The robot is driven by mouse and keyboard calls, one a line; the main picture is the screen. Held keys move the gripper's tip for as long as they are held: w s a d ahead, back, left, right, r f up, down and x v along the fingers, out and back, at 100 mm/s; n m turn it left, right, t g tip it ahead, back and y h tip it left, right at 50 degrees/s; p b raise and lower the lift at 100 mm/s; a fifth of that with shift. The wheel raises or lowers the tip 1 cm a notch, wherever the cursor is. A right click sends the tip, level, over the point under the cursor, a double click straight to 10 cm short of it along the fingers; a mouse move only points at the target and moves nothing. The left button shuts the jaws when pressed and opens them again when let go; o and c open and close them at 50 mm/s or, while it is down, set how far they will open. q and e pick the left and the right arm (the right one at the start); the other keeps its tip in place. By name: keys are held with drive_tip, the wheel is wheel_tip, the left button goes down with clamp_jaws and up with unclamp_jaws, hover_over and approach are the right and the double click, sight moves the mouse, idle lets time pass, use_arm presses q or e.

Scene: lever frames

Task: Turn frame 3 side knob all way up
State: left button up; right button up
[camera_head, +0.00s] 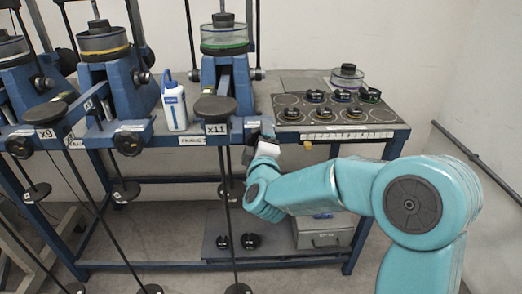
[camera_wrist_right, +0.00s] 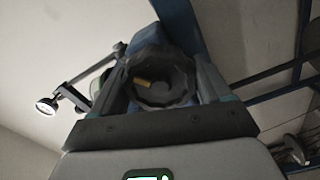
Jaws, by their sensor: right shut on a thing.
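Frame 3 (camera_head: 214,84) is the rightmost blue lever frame in the head view, with a green-ringed cell (camera_head: 224,40) on it and a lever marked x11 (camera_head: 216,107) in front. My right gripper (camera_head: 266,132) is at the front edge of the bench, just right of that lever. In the right wrist view a dark, round, scalloped knob (camera_wrist_right: 161,82) sits between the two fingers, and the gripper (camera_wrist_right: 160,95) is shut on it. The knob is hidden in the head view by the gripper. My left gripper is not in view.
Black-topped weights (camera_head: 315,96) stand on a tray right of frame 3. A white bottle (camera_head: 175,106) stands left of it. Other lever frames (camera_head: 108,62) stand further left. Hanging rods with discs (camera_head: 230,190) are close to my right gripper's left side.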

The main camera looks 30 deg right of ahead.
drive_tip(key=o, duration=1.3)
drive_tip(key=shift+m, duration=0.4)
drive_tip(key=shift+o, duration=0.3)
drive_tip(key=shift+w+d, duration=0.1)
drive_tip(key=shift+w, duration=0.05)
use_arm(q)
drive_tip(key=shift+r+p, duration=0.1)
drive_tip(key=shift+p, duration=0.4)
use_arm(e)
drive_tip(key=v, duration=0.6)
